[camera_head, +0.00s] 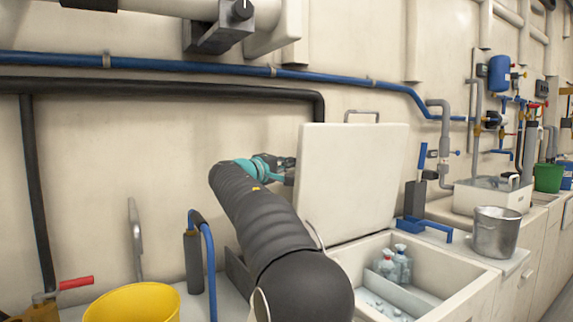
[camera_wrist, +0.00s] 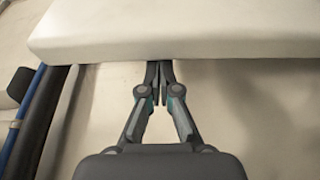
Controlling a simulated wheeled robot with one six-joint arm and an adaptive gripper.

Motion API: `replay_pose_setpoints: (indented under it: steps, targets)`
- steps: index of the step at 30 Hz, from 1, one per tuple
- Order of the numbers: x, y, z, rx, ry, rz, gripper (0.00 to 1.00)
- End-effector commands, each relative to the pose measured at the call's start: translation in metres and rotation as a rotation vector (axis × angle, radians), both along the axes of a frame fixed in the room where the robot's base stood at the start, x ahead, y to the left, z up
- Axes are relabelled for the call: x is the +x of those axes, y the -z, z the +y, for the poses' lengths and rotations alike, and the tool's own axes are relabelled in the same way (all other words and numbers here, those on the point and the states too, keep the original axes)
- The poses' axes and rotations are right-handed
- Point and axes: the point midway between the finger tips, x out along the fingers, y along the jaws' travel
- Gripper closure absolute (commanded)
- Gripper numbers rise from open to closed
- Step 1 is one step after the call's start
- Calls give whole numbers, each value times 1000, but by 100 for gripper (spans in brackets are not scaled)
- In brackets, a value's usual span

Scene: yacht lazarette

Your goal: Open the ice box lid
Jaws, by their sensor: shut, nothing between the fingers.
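The ice box lid (camera_head: 350,180) is a white panel standing up, leaning slightly back, with a grey bar handle (camera_head: 361,115) on its top edge. The ice box (camera_head: 446,264) below it is open, with bottles (camera_head: 396,263) and ice showing inside. My gripper (camera_head: 290,165) is at the lid's left edge, its fingertips partly hidden. In the wrist view the gripper (camera_wrist: 159,73) is shut and empty, its tips at the edge of the white lid (camera_wrist: 190,32). I cannot tell whether they touch it.
A yellow bucket (camera_head: 132,303) stands at the front left. A blue-handled pump (camera_head: 200,255) stands beside my arm. A metal bucket (camera_head: 495,232) stands right of the ice box. Blue and black pipes (camera_head: 170,70) run along the wall behind.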

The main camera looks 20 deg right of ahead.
Motion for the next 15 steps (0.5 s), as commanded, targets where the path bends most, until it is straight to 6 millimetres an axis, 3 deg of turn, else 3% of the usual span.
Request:
replay_pose_setpoints:
  steps: [8, 15]
  targets:
    - [-3, 2, 0, 2, 0, -9, 100]
    - [-23, 8, -5, 14, 1, -77, 100]
